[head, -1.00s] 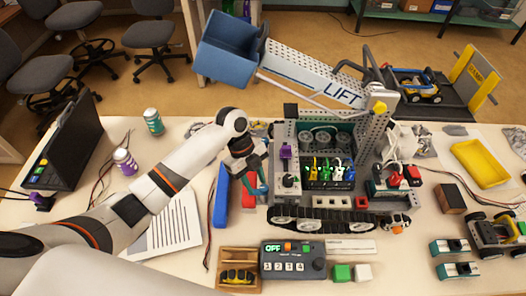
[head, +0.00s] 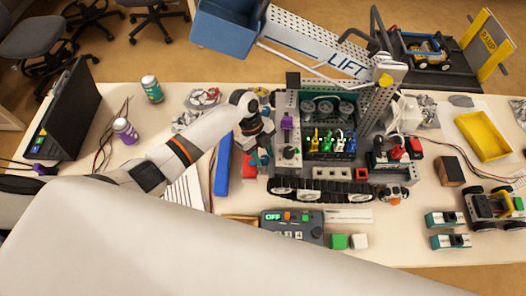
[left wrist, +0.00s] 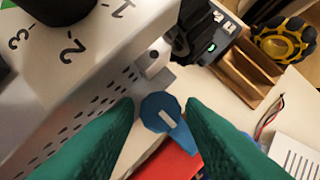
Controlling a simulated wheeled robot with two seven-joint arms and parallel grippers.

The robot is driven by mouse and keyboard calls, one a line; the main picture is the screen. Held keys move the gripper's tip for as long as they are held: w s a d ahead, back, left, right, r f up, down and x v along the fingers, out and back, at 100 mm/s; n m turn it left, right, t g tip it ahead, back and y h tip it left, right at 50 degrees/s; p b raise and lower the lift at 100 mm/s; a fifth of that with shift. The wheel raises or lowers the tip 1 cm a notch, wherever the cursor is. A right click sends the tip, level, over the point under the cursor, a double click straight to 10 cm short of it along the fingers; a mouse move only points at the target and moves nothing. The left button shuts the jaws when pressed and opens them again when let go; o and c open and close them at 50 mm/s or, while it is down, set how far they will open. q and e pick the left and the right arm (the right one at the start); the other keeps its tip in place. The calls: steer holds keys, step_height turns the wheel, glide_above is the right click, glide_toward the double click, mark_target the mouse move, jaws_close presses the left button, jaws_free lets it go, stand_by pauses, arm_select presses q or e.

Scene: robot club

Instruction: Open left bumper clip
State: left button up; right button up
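A blue round clip (left wrist: 160,113) with a pale slot and a short blue tab shows in the left wrist view, beside a red part (left wrist: 172,160) and the perforated grey rail (left wrist: 95,105). My left gripper (left wrist: 160,103) has its green fingers apart, one on each side of the clip. I cannot tell whether they touch it. In the head view my left gripper (head: 264,158) points down at the left side of the tracked lift robot (head: 332,188), near the red piece (head: 249,168). The clip is too small to tell there. My right gripper is out of view.
A control box reading OFF (head: 300,222) stands in front of the tracked robot, partly hidden by my own white arm link. A blue bar (head: 221,180) lies left of the gripper. The wooden tray (left wrist: 245,85) shows in the wrist view. A laptop (head: 65,115) stands far left.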

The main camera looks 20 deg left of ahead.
arm_select(q)
steer(key=shift+c, duration=0.4)
steer(key=c, duration=0.6)
